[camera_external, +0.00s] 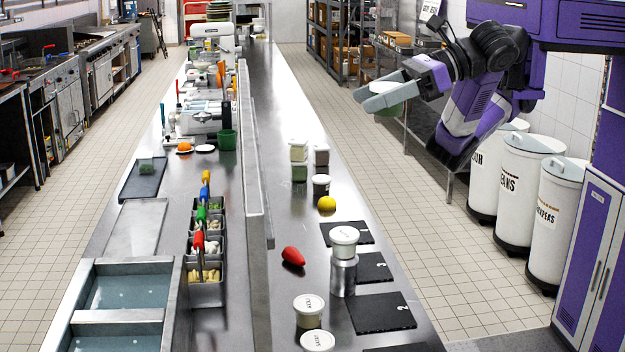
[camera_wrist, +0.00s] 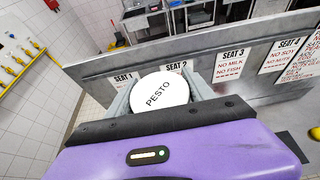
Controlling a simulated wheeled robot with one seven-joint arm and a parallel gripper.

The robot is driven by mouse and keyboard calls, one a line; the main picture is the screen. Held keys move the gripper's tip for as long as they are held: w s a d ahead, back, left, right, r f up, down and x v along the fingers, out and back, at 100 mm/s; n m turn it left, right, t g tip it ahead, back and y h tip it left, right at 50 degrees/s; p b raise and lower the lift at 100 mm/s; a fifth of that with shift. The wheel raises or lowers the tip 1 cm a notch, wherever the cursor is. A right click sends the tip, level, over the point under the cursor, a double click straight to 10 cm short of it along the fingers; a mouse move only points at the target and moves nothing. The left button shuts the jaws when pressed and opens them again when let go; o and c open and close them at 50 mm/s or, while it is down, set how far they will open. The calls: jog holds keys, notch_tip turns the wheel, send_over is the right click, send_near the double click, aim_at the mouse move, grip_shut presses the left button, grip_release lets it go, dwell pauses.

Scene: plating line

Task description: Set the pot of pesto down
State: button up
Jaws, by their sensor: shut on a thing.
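The pot of pesto (camera_wrist: 160,92) shows in the wrist view as a round white lid marked PESTO, between my grey fingers. My gripper (camera_external: 388,98) is shut on it. In the external view the pot (camera_external: 388,108) shows only in part, with a greenish body below the fingers. My gripper holds it up in the air, to the right of the steel counter (camera_external: 285,225) in the picture and apart from any surface. The pot's underside is hidden in the wrist view.
Dark numbered slates (camera_external: 383,312) lie along the counter's right edge. A white-lidded pot (camera_external: 344,238) stands on a metal cylinder. Another lidded pot (camera_external: 308,308), a red pepper (camera_external: 293,256) and a lemon (camera_external: 327,203) stand nearby. Seat signs (camera_wrist: 229,64) show in the wrist view.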

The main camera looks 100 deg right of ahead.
aim_at(363, 323)
notch_tip(363, 323, down, 45)
jog(key=shift+w+d+f, duration=0.1)
jog(key=shift+w+d, duration=0.05)
dwell(0.3)
jog(key=o, duration=1.4)
jog(key=shift+f, duration=0.1)
jog(key=shift+s+r, duration=0.2)
jog(key=v, duration=1.1)
jog(key=shift+s+r, duration=0.2)
jog(key=shift+s, duration=0.1)
